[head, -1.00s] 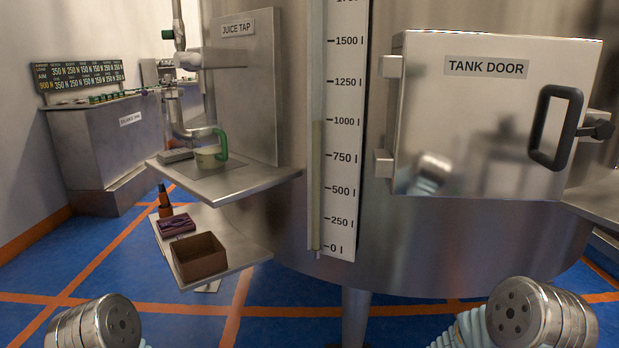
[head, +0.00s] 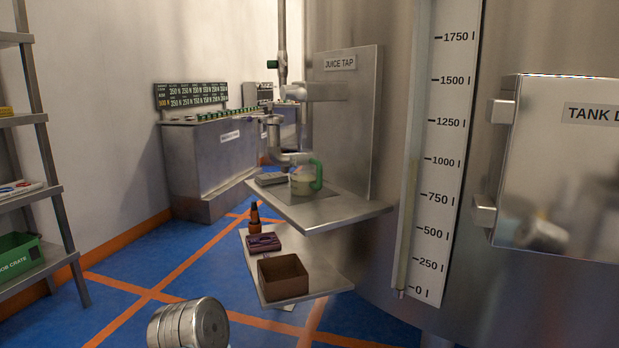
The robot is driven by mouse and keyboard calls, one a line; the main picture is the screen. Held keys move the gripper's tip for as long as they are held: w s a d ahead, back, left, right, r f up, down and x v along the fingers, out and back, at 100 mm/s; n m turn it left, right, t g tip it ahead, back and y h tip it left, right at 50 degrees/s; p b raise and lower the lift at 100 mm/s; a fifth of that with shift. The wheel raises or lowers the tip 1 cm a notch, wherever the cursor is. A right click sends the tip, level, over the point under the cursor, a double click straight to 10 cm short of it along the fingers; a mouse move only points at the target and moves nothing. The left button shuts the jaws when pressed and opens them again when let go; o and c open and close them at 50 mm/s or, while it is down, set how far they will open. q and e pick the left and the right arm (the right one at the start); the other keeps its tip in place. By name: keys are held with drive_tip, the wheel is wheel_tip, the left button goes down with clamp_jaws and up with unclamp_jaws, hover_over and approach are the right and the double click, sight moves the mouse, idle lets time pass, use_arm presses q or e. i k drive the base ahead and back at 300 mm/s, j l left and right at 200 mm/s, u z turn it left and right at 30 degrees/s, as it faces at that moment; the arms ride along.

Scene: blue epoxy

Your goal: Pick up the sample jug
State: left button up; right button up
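The sample jug (head: 302,182) is a pale, see-through jug with a green handle on its right side. It stands upright on the steel shelf (head: 330,217) under the juice tap (head: 288,157), left of the tank. It looks to hold some pale liquid, but it is small in view. A rounded metal part of my arm shows at the bottom left, well short of the shelf. Neither gripper's fingers are in view.
A lower shelf holds a brown open box (head: 283,277), a purple item (head: 263,242) and a dark bottle with an orange band (head: 255,217). A grey flat device (head: 271,179) lies beside the jug. A rack with a green crate (head: 18,253) stands at left. Blue floor between is clear.

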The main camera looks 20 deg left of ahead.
sight(306, 169)
drive_tip(key=i+j, duration=0.75)
drive_tip(key=j+u, duration=0.05)
drive_tip(key=j, duration=0.1)
